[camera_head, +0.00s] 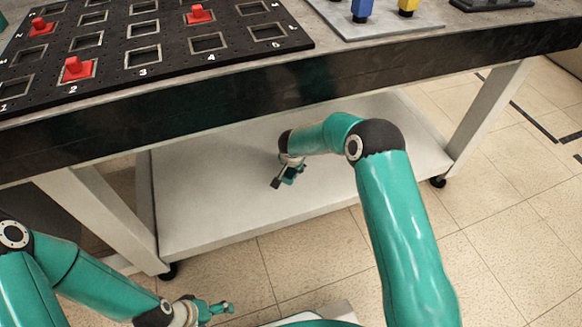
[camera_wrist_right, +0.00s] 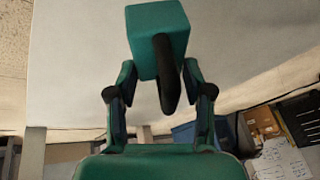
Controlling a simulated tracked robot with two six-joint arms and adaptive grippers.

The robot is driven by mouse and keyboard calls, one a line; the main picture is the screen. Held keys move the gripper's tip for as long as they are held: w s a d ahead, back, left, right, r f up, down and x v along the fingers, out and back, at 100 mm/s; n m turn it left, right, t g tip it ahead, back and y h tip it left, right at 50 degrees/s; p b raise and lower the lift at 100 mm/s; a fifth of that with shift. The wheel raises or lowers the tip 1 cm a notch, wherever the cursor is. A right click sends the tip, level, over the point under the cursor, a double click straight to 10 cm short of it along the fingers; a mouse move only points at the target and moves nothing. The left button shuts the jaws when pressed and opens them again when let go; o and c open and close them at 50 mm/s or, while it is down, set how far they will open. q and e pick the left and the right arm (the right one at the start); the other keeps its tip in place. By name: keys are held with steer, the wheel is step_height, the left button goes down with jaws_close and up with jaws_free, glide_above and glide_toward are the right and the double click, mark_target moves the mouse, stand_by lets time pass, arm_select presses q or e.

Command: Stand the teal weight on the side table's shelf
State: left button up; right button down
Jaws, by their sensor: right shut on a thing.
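The teal weight (camera_wrist_right: 158,36) is a teal block with a dark rounded handle (camera_wrist_right: 168,76), seen close up in the right wrist view. My right gripper (camera_wrist_right: 163,84) is shut on the weight, with a finger on each side of the handle. In the head view my right arm reaches in under the table top, and the right gripper (camera_head: 287,173) is over the pale lower shelf (camera_head: 210,215). The gap between weight and shelf cannot be told. My left gripper (camera_head: 218,309) is low at the bottom, away from the shelf; its fingers are too small to judge.
The table's dark front edge (camera_head: 190,105) runs above the shelf. White legs (camera_head: 490,110) stand at both sides. A black numbered board (camera_head: 110,55) with red pieces and a grey plate (camera_head: 385,20) with blue and yellow blocks lie on top. Much of the shelf is bare.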

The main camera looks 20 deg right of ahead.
mark_target(290, 170)
steer(key=f, duration=0.2)
steer(key=f+b, duration=0.1)
steer(key=shift+w+a+f, duration=0.2)
steer(key=shift+a+f, duration=0.1)
steer(key=shift+f, duration=0.1)
steer(key=shift+f+b, duration=0.6)
steer(key=shift+f, duration=1.15)
steer(key=shift+c, duration=2.3)
jaws_free()
steer(key=shift+s+f, duration=0.1)
steer(key=shift+s, duration=0.05)
